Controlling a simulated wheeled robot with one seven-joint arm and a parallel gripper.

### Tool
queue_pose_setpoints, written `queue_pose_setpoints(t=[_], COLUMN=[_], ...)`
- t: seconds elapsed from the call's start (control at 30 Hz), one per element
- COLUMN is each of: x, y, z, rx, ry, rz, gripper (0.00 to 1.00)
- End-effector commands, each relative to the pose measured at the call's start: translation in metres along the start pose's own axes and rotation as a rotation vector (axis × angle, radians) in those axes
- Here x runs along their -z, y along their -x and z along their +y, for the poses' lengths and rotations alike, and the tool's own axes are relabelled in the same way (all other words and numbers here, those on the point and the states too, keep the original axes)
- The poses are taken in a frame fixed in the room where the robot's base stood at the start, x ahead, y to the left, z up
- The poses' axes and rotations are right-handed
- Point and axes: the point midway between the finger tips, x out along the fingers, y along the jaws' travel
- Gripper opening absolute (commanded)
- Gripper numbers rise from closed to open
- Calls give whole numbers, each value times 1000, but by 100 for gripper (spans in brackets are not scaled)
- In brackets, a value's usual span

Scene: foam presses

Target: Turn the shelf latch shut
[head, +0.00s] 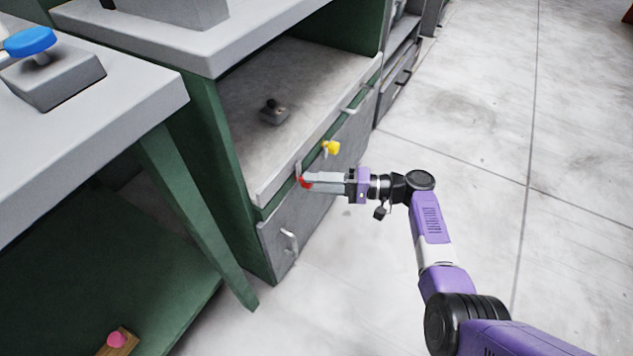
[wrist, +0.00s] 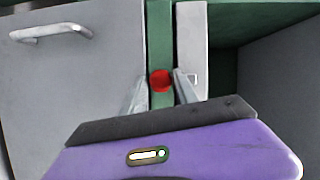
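A small red latch piece (head: 305,183) sits on the front of the green cabinet, by the shelf's front edge near its left end. In the wrist view the red piece (wrist: 160,80) lies over the green frame strip. My gripper (head: 308,181) reaches it from the right, with its fingertips at the red piece. In the wrist view my gripper (wrist: 161,88) has its two fingers apart, one on each side of the red piece; I cannot tell whether they touch it. A yellow knob-like piece (head: 331,147) sits further along the same front edge.
A grey drawer front with a handle (head: 289,241) is below the shelf. A small dark-knobbed box (head: 273,113) stands on the shelf board (head: 240,100). A grey-topped table (head: 120,75) with a green leg stands at the left. The floor at the right is clear.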

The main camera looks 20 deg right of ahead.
Motion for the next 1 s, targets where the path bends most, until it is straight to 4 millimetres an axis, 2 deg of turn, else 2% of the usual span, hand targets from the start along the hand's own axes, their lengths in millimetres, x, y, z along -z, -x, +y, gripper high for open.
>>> queue_pose_setpoints(t=[0.07, 0.43, 0.8, 1.0], x=[0, 1, 1, 1], y=[0, 4, 60, 77], z=[0, -1, -1, 0], rx=[0, 0, 0, -1], ry=[0, 1, 0, 0], rz=[0, 1, 4, 2], gripper=[52, 52, 52, 52])
